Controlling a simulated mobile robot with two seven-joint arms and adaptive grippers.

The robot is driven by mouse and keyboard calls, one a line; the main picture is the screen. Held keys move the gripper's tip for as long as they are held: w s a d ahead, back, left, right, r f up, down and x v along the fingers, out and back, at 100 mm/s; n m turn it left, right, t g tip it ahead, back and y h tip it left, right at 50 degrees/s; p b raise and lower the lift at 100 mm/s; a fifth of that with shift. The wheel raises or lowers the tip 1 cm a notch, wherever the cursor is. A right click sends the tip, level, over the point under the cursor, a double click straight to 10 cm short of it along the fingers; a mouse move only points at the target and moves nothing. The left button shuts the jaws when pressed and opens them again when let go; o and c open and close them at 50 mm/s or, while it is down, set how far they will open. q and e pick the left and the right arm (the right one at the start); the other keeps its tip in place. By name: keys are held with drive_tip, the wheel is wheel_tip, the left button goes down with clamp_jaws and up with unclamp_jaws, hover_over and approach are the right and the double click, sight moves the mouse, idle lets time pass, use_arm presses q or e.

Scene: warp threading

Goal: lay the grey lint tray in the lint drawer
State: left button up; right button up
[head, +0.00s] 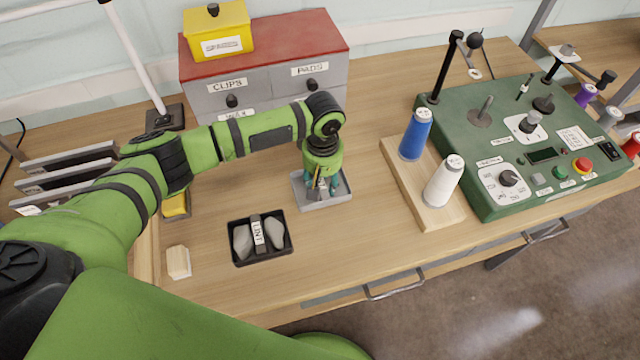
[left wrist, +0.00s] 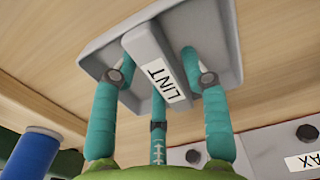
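The grey lint tray (head: 340,194) is a shallow tray near the middle of the bench. In the left wrist view, its raised middle bar carries a LINT label (left wrist: 165,80). My left gripper (head: 322,187) points down at it. Whether the tray is just clear of the bench I cannot tell. A black tray (head: 262,260) with a LINT label holds two grey lumps. No drawer labelled lint is visible; my arm hides part of the drawer cabinet. My right gripper is out of view.
The red-topped drawer cabinet (head: 290,37) stands at the back under a yellow box (head: 217,31). A wooden stand (head: 425,195) holds blue and white spools on the right, beside a green control panel (head: 485,140). A pale block (head: 178,262) lies at the front left.

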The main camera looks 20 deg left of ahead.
use_arm(q)
clamp_jaws()
